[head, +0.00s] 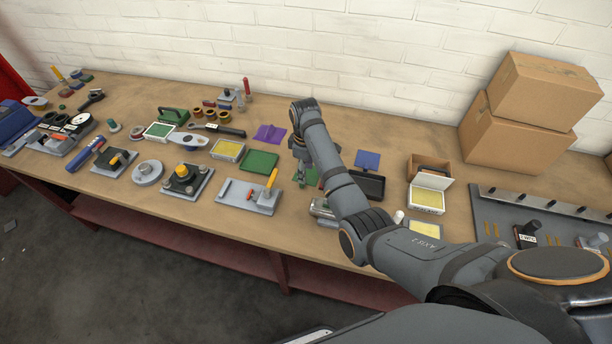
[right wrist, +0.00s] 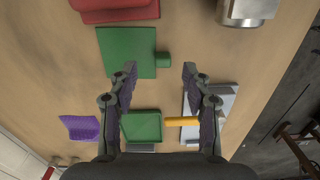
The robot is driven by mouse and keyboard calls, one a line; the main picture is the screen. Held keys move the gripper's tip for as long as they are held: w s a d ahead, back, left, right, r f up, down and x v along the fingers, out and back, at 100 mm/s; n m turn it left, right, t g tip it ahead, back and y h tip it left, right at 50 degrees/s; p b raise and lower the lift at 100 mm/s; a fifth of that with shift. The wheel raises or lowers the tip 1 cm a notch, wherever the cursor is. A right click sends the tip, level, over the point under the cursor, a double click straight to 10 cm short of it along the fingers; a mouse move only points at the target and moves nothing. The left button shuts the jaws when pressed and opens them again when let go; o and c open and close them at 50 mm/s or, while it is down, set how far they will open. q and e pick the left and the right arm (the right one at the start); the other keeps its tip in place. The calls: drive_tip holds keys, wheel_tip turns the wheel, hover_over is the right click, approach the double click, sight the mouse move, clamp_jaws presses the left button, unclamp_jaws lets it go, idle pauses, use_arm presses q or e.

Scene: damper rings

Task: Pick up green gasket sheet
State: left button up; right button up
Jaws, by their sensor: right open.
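A flat green sheet (right wrist: 127,50) with a small tab on one side lies on the bench in the right wrist view. In the head view it shows only in part (head: 312,178), behind my right gripper and forearm. My right gripper (right wrist: 158,72) is open and empty. Its fingers point toward the sheet, with one fingertip near its lower edge in the picture; I cannot tell the height above it. In the head view the gripper (head: 301,180) is partly hidden by the arm. A green shallow tray (head: 259,161) lies to its left. My left gripper is not in view.
A grey plate with an orange handle (head: 270,180) and a metal cylinder (right wrist: 246,10) stand near the front edge. A purple sheet (head: 270,133) lies behind the green tray. Cardboard boxes (head: 520,140) stand at the back right. Several parts and tools crowd the left side.

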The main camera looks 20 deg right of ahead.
sight(307, 174)
drive_tip(key=shift+w+f, duration=0.15)
drive_tip(key=shift+f, duration=0.05)
drive_tip(key=shift+a+f+p, duration=0.25)
drive_tip(key=shift+f+p, duration=0.1)
drive_tip(key=shift+f, duration=0.35)
wheel_tip(307, 174, down, 3)
drive_tip(key=shift+a+r, duration=0.15)
drive_tip(key=shift+f, duration=0.5)
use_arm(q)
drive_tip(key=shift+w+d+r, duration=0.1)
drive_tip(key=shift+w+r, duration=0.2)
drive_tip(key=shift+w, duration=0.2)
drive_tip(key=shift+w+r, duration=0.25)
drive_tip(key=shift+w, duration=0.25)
use_arm(e)
clamp_jaws()
